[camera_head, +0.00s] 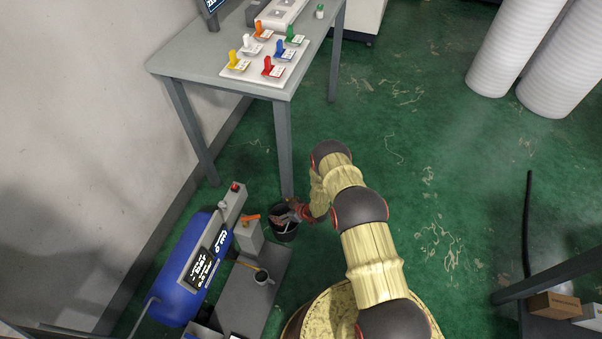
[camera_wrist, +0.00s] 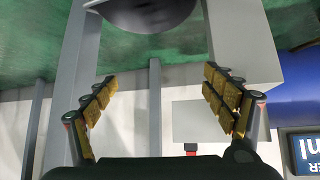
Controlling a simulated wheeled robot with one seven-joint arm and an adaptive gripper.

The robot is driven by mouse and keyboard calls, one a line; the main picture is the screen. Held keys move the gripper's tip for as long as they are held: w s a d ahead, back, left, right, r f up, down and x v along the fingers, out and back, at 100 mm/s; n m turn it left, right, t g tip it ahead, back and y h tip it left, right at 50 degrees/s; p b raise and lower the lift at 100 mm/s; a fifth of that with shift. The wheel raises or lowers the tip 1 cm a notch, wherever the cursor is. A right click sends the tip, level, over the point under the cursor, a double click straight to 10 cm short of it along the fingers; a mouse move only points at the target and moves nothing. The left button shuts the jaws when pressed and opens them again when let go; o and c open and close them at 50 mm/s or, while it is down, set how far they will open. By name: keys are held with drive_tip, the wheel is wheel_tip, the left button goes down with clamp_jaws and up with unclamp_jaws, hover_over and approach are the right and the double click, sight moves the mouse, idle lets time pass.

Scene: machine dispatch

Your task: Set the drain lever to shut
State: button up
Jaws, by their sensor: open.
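An orange lever (camera_head: 250,217) sits on top of a grey box (camera_head: 249,238) beside the blue tank (camera_head: 186,268) of a compressor; I take it as the drain lever. My gripper (camera_head: 290,212) is just right of the lever in the head view, above a black bucket (camera_head: 284,232). In the wrist view my gripper (camera_wrist: 160,85) is open, its yellow pads apart with nothing held between them. A grey block (camera_wrist: 247,50) shows beyond the right finger, with the blue tank (camera_wrist: 291,88) at the right edge. I cannot make out the lever in the wrist view.
A dark grey plate (camera_head: 250,300) holding a cup (camera_head: 263,277) lies below the lever. A table (camera_head: 205,65) with several coloured levers stands behind, its front leg (camera_head: 284,150) close to my gripper.

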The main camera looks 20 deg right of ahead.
drive_tip(key=s+d+r+m+g+h, duration=0.25)
drive_tip(key=d+r+h, duration=0.2)
drive_tip(key=d, duration=0.25)
drive_tip(key=w+d+r, duration=0.1)
drive_tip(key=w+r, duration=0.1)
drive_tip(key=r, duration=0.7)
drive_tip(key=w+d+r+p, duration=0.1)
drive_tip(key=w+d+r, duration=0.1)
drive_tip(key=r, duration=0.6)
drive_tip(key=shift+w+d+r+g+h, duration=0.25)
drive_tip(key=shift+r+g+h, duration=0.1)
drive_tip(key=shift+h, duration=0.1)
drive_tip(key=shift+m, duration=0.25)
